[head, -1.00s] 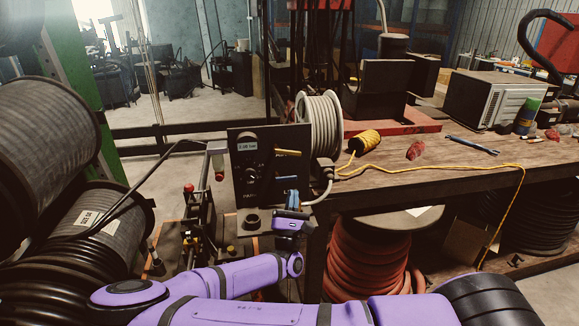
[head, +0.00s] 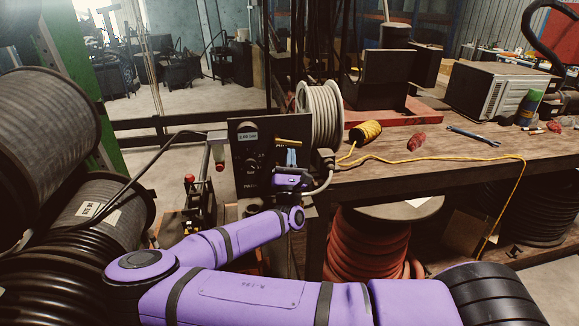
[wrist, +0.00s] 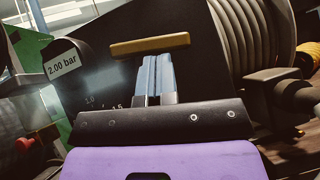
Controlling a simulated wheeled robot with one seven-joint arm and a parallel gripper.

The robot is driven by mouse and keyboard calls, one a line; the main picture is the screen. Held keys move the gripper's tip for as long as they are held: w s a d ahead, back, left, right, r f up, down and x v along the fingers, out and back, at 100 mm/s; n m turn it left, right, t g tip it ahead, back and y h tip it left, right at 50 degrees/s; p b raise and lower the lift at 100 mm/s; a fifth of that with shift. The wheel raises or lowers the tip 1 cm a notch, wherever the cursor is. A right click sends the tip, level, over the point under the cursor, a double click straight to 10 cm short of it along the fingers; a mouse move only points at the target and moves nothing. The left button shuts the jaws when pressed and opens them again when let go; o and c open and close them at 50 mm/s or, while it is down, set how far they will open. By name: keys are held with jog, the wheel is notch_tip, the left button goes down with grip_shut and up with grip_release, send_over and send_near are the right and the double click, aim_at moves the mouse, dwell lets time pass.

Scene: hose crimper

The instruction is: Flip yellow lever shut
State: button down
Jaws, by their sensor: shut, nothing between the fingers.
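The yellow lever (head: 291,142) is a short bar on the right part of the black control panel (head: 246,180), and it lies roughly horizontal. In the wrist view the lever (wrist: 150,44) is just beyond the fingertips. My gripper (head: 291,155) is shut, with its two blue fingers side by side and nothing between them. In the wrist view the gripper (wrist: 154,60) points at the lever's middle from below. I cannot tell whether the fingertips touch it. A "2.00 bar" display (wrist: 62,63) shows at the panel's left.
A grey hose reel (head: 320,114) stands just right of the panel, with a cable connector (head: 326,160) below it. The workbench (head: 430,165) to the right holds a yellow rope coil (head: 366,131) and tools. Large black hose drums (head: 75,220) crowd the left.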

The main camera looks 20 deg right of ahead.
dwell(0.3)
jog(key=n+y, duration=0.1)
jog(key=n, duration=0.1)
jog(key=r+n+t+y, duration=0.1)
jog(key=y, duration=0.1)
jog(key=d+n+t+y, duration=0.1)
jog(key=n+y, duration=0.1)
jog(key=shift+r+n, duration=0.3)
jog(key=shift+r, duration=0.1)
jog(key=shift+r+n+y, duration=0.15)
jog(key=shift+n+y, duration=0.45)
jog(key=shift+y, duration=0.3)
jog(key=v, duration=1.2)
jog(key=shift+f, duration=0.3)
